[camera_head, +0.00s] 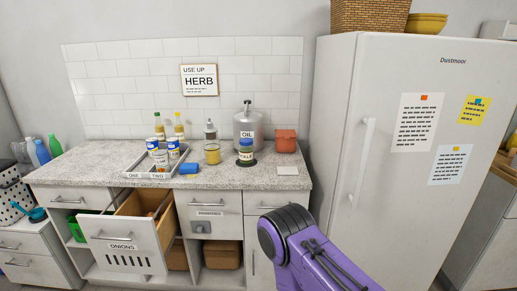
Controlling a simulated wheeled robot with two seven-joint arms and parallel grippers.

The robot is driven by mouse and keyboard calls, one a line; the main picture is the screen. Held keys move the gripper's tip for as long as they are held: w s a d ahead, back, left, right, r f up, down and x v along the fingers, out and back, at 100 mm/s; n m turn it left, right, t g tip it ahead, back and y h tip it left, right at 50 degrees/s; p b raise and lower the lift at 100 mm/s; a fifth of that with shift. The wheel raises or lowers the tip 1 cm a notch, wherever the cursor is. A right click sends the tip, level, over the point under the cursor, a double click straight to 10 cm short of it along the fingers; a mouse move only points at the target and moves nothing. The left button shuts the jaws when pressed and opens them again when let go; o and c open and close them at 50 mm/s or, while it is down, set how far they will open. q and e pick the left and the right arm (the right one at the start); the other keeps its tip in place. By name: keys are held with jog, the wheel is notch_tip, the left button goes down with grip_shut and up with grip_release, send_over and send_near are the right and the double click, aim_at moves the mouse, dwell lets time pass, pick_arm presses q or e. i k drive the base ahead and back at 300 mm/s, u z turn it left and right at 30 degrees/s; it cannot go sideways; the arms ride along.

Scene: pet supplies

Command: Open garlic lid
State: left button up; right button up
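No label reading garlic is legible. A small terracotta-coloured pot (285,141) stands on the counter near its right end, and its top looks closed. It may be the garlic container, but I cannot tell. A purple and black link of one of my arms (300,245) comes in at the bottom right, in front of the lower cabinet and the fridge. No fingertips of either gripper show.
The drawer marked ONIONS (122,244) stands pulled out on the left. A tray (137,175) with cans, a blue can (188,168), a yellow jar (212,153) and a metal OIL canister (257,131) stand on the counter (90,164). A white fridge (395,187) borders it on the right.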

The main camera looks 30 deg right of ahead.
aim_at(285, 134)
jog(key=z, duration=0.85)
jog(key=i, duration=0.6)
jog(key=z, duration=0.7)
